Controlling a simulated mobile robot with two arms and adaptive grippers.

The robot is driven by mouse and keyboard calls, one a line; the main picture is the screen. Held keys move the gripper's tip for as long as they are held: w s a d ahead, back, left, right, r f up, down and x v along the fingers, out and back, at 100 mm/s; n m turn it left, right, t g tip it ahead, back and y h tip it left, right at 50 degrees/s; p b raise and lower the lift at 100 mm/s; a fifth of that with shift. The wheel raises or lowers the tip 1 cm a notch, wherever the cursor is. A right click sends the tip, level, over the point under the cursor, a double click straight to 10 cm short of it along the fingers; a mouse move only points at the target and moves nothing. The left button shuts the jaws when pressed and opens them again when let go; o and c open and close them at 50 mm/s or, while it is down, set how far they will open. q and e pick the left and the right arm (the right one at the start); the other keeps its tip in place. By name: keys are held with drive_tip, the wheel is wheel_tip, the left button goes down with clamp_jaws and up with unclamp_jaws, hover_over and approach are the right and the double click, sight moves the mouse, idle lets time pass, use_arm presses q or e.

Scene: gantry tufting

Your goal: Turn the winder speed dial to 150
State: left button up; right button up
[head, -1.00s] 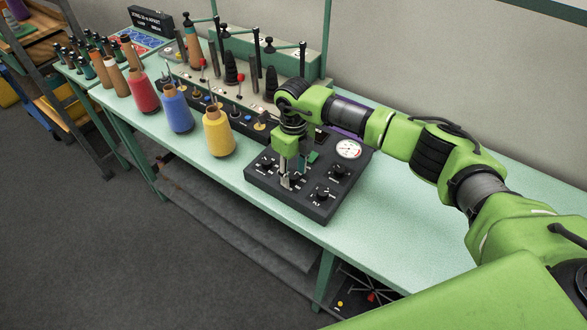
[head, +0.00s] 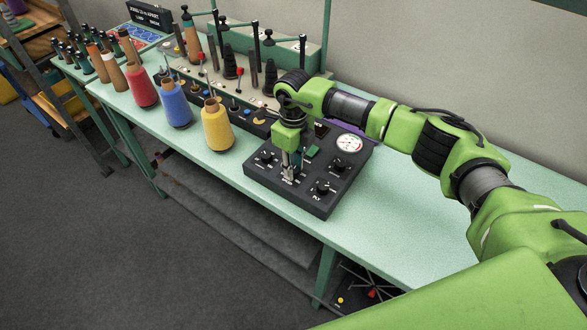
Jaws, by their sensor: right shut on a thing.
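A black control panel (head: 312,205) lies on the pale green bench, with several black dials on its face. My right gripper (head: 290,174) points down at the panel's front middle and is shut on a dial there. That dial is mostly hidden by the fingers, so its pointer and scale cannot be read. Other dials show at the left (head: 266,157), at the lower right (head: 322,187) and at the upper right (head: 339,165). A round white gauge (head: 349,144) sits at the panel's back right; its reading is too small to tell. My left gripper is not in view.
Yellow (head: 217,128), blue (head: 176,108) and red (head: 143,90) yarn cones stand left of the panel. Behind them is a winder (head: 240,100) with upright spindles and posts. The bench (head: 400,225) is clear right of the panel.

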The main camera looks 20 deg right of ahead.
drive_tip(key=n+b, duration=0.3)
drive_tip(key=b, duration=0.1)
drive_tip(key=n+b, duration=0.3)
drive_tip(key=b, duration=0.1)
drive_tip(key=shift+f+n+b, duration=0.2)
drive_tip(key=shift+n+b, duration=0.1)
drive_tip(key=shift+n, duration=0.1)
drive_tip(key=shift+r+n+b, duration=0.25)
drive_tip(key=shift+n+b, duration=1.25)
drive_tip(key=shift+n, duration=0.3)
drive_tip(key=o, duration=1.1)
drive_tip(key=shift+r, duration=0.1)
wheel_tip(320, 180, up, 12)
drive_tip(key=shift+f, duration=0.2)
